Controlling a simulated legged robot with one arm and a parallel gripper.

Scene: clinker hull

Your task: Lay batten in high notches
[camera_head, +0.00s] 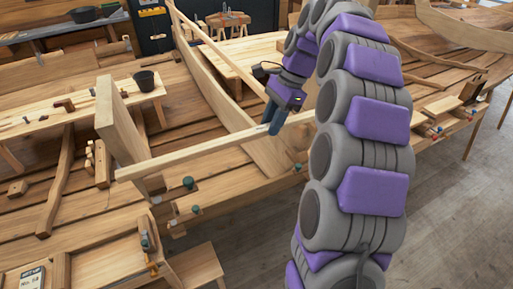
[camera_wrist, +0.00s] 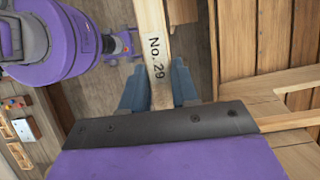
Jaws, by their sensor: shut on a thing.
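The batten is a long pale wooden strip (camera_head: 200,150) held slantwise over the hull in the head view. In the wrist view the batten (camera_wrist: 153,45) carries the mark "No. 29". My gripper (camera_head: 272,121) is shut on it towards its right part; the blue fingers (camera_wrist: 158,88) sit on either side of it. A pale upright board (camera_head: 118,120) stands near the batten's left end, and a curved frame (camera_head: 225,105) rises behind its middle. Notches are not clear, and I cannot tell whether the batten touches either piece.
A plank bench with a dark pot (camera_head: 144,81) is at the left. Several green-topped clamps (camera_head: 188,183) line the near hull edge. A small wooden stool (camera_head: 197,266) stands at the front. Open floor (camera_head: 450,220) lies at the right.

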